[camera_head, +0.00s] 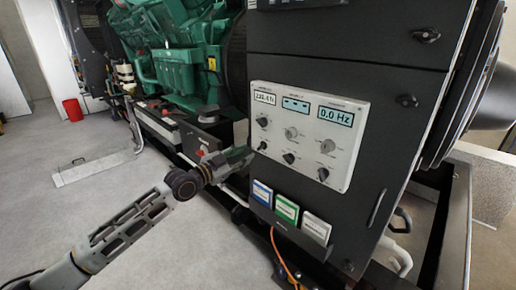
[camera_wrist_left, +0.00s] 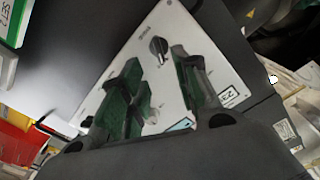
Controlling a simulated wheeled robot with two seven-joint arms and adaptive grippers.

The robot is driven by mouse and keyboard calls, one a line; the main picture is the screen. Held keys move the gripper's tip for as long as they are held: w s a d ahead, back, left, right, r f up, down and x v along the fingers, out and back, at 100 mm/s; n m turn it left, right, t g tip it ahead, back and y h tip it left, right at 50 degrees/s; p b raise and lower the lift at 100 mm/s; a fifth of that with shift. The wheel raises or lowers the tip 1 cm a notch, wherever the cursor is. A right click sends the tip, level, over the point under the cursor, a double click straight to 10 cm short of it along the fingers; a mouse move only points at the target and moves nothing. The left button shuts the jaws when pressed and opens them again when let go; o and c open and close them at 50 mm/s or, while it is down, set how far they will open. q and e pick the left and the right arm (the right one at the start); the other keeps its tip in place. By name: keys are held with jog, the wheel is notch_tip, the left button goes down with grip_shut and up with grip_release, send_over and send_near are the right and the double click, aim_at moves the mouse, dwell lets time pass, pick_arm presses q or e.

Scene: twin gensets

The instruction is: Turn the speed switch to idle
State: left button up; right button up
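A white control panel (camera_head: 307,140) on the dark cabinet carries several knobs and displays; one display reads 0.0 Hz. Its labels are too small for me to tell which knob is the speed switch. My left gripper (camera_head: 247,157) is at the panel's lower left edge, close to the lower left black knob (camera_head: 262,146). In the left wrist view its two green fingers (camera_wrist_left: 157,62) are apart with nothing between them. A black knob (camera_wrist_left: 158,46) shows just beyond the gap between the fingertips; I cannot tell whether they touch it. My right gripper is not in view.
Blue, green and grey labelled boxes (camera_head: 287,208) sit on the cabinet below the panel. A green engine (camera_head: 180,60) stands behind at left. An orange cable (camera_head: 283,258) hangs below the cabinet.

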aim_at(259, 147)
pick_arm(q)
jog(key=shift+x, duration=3.9)
grip_shut()
